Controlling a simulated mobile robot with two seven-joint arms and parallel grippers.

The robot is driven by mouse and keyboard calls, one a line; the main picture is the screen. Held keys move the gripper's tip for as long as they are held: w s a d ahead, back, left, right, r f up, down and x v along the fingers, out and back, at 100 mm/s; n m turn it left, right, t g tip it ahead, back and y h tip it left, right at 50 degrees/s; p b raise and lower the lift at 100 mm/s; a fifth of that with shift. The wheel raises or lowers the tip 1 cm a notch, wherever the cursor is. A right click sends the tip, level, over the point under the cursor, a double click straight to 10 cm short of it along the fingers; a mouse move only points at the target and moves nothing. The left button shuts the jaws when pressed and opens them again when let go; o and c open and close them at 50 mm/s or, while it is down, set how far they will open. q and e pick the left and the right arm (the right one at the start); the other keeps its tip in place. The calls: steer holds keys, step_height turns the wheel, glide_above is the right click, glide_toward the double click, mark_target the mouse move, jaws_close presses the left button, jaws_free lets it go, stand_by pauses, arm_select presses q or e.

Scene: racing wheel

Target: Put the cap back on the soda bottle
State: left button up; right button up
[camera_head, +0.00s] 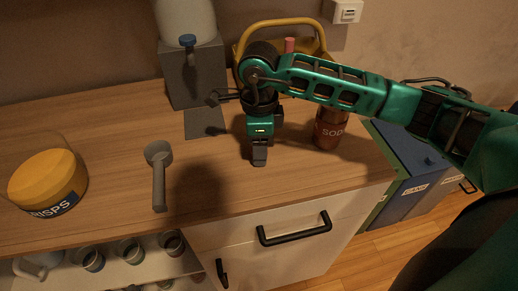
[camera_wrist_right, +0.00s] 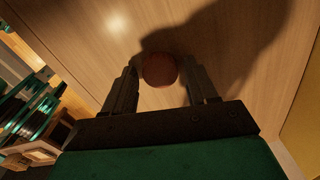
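The brown soda bottle (camera_head: 329,130) stands upright near the counter's right end, its top hidden behind my right arm. My right gripper (camera_head: 260,160) points down over the counter, left of the bottle. In the right wrist view, a round reddish-brown cap (camera_wrist_right: 160,69) sits between the two fingers of my right gripper (camera_wrist_right: 160,80). The fingers are apart, with a narrow gap seeming to show on each side of the cap. The cap cannot be made out in the head view. My left gripper is not in view.
A grey scoop (camera_head: 158,175) and a yellow-lidded crisps tub (camera_head: 48,182) are on the wooden counter (camera_head: 110,130). A grey dispenser (camera_head: 193,75) and a yellow basket (camera_head: 262,30) stand at the back. Blue bins (camera_head: 410,165) stand beyond the counter's right edge.

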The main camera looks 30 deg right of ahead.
steer(key=c, duration=0.8)
steer(key=shift+r, duration=0.1)
steer(key=shift+c, duration=0.2)
step_height(320, 180, up, 20)
steer(key=p, duration=0.1)
stand_by(0.4)
